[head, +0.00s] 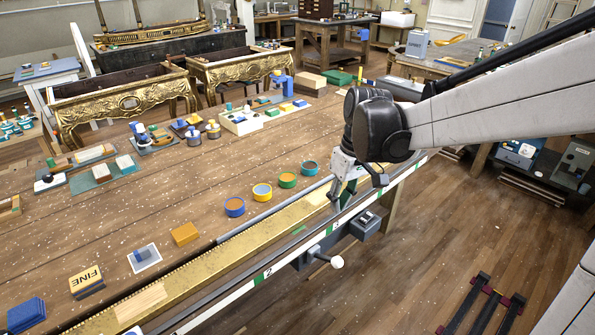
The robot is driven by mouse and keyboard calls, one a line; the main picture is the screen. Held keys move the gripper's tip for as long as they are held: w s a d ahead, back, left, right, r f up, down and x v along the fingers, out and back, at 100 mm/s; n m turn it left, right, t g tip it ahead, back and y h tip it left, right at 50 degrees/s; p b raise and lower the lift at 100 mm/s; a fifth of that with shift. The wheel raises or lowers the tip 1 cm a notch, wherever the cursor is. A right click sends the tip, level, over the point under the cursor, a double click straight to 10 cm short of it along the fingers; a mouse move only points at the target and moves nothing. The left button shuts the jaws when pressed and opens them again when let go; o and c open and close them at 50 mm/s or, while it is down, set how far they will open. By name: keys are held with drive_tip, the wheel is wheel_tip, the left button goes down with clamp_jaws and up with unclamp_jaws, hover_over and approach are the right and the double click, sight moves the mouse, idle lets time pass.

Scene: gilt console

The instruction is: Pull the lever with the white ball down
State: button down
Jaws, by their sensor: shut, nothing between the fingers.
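The lever's white ball (337,262) shows in the head view, below the front edge of the bench. Its dark arm (319,255) runs from the ball back to a grey box on the bench front. My gripper (358,186) is above and to the right of the ball, over the bench's front edge. It is shut and empty, and apart from the lever. My dark wrist and white arm come in from the upper right and hide part of the bench behind them.
A second grey box (365,225) is on the bench front, right of the lever. Several round tins (262,192) stand on the bench (150,215) left of my gripper. A brass rail (200,262) runs along the front edge. The floor (430,240) in front is mostly free.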

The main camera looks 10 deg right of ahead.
drive_tip(key=shift+w+d+f, duration=0.3)
drive_tip(key=shift+w+d, duration=0.05)
approach(326, 258)
drive_tip(key=w+f, duration=0.1)
drive_tip(key=w, duration=0.1)
drive_tip(key=shift+s+d+f+p, duration=0.15)
drive_tip(key=shift+s+f, duration=0.55)
drive_tip(key=shift+f, duration=0.25)
drive_tip(key=shift+s+d+f+p, duration=0.15)
drive_tip(key=shift+s+f, duration=0.5)
drive_tip(key=shift+f, duration=0.25)
drive_tip(key=shift+f, duration=0.1)
